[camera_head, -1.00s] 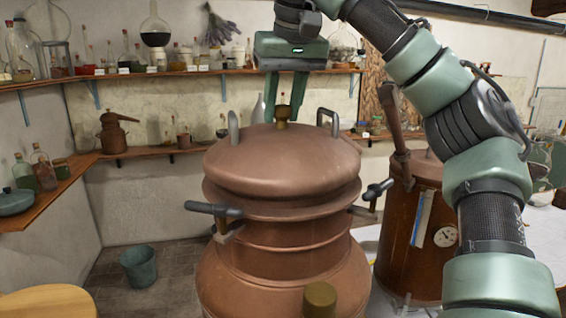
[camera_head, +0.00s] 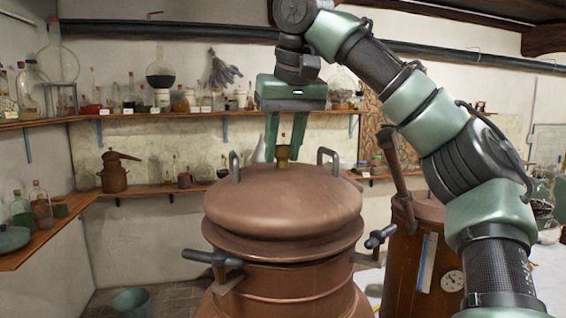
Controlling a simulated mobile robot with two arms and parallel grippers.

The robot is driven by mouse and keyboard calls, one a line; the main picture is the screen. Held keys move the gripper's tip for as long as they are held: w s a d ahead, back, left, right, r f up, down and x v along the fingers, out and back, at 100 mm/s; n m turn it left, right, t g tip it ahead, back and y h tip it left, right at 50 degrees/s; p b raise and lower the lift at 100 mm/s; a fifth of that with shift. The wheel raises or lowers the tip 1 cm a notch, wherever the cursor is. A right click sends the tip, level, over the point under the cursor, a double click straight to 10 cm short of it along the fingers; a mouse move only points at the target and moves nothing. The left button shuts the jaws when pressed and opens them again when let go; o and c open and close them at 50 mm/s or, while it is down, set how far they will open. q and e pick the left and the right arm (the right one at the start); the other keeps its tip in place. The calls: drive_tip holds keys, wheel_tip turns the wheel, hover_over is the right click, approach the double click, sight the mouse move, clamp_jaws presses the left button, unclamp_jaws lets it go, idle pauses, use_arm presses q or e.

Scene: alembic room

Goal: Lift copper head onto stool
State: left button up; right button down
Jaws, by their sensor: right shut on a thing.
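The copper head (camera_head: 285,200) is a domed lid with two loop handles and a brass neck (camera_head: 283,153) on top. My right gripper (camera_head: 284,148) points down from above, shut on this neck. The head is level over the copper pot (camera_head: 290,283), with a dark, narrow gap below its flange. I cannot tell whether it is fully clear of the pot. The pot's dark clamps (camera_head: 212,258) stick out at both sides. The stool is not in view now; a round wooden top showed at the lower left earlier. My left gripper is not in view.
A second copper vessel (camera_head: 418,265) with a gauge and upright pipe stands close on the right. Wall shelves (camera_head: 215,114) hold glassware behind. A bucket (camera_head: 132,301) is on the floor at the lower left, with open floor around it.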

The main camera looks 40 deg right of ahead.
drive_tip(key=r, duration=0.8)
drive_tip(key=shift+s+a, duration=0.1)
drive_tip(key=shift+a, duration=0.1)
drive_tip(key=shift+d+r, duration=0.15)
drive_tip(key=shift+r, duration=0.35)
drive_tip(key=c, duration=1.6)
unclamp_jaws()
clamp_jaws()
